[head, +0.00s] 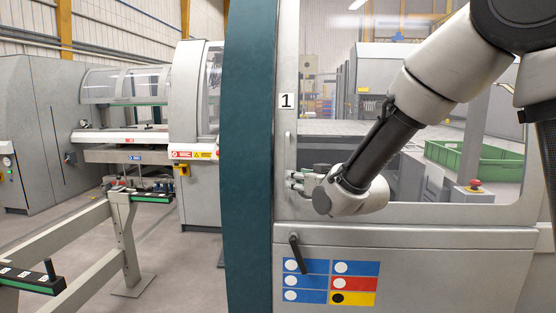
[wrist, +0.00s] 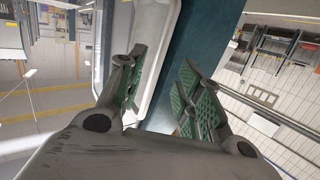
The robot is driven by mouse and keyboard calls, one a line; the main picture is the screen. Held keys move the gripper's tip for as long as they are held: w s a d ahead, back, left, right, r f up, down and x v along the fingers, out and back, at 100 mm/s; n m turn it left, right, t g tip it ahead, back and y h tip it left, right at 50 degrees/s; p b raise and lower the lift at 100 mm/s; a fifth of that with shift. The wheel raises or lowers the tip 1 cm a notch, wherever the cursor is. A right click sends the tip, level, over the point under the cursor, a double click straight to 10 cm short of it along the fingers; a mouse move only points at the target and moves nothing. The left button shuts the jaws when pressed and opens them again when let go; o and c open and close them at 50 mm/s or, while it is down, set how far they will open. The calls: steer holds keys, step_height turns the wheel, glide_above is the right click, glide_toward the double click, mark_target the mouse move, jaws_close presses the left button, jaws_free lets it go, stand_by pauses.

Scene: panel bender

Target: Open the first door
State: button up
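The first door (head: 400,232) is a grey panel with a large window and a label "1" (head: 286,101) at its upper left. It appears closed against the teal column (head: 248,150). A slim pale vertical handle (head: 290,146) is on its left edge, and a black lever (head: 298,254) is lower down. My gripper (head: 293,181) is at the door's left edge, by the handle's lower end and above the lever. In the wrist view my gripper (wrist: 160,95) has its green-padded fingers apart, with the pale door edge and teal column beyond. I cannot tell whether it touches the handle.
Blue, red and yellow stickers (head: 330,283) are below the lever. Behind the window are a green crate (head: 474,160) and a red button (head: 475,184). A grey rail frame (head: 122,235) and another machine (head: 190,100) stand at left, with floor between.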

mark_target(288, 160)
steer(key=shift+t+y, duration=0.5)
steer(key=shift+t, duration=0.2)
steer(key=w+a+r, duration=0.1)
steer(key=w, duration=0.1)
steer(key=w+a+r, duration=0.1)
steer(key=w, duration=0.1)
steer(key=w+a+r, duration=0.1)
steer(key=w+a, duration=0.1)
steer(key=w, duration=0.1)
steer(key=shift+w+r, duration=0.1)
steer(key=shift+r, duration=0.3)
jaws_close()
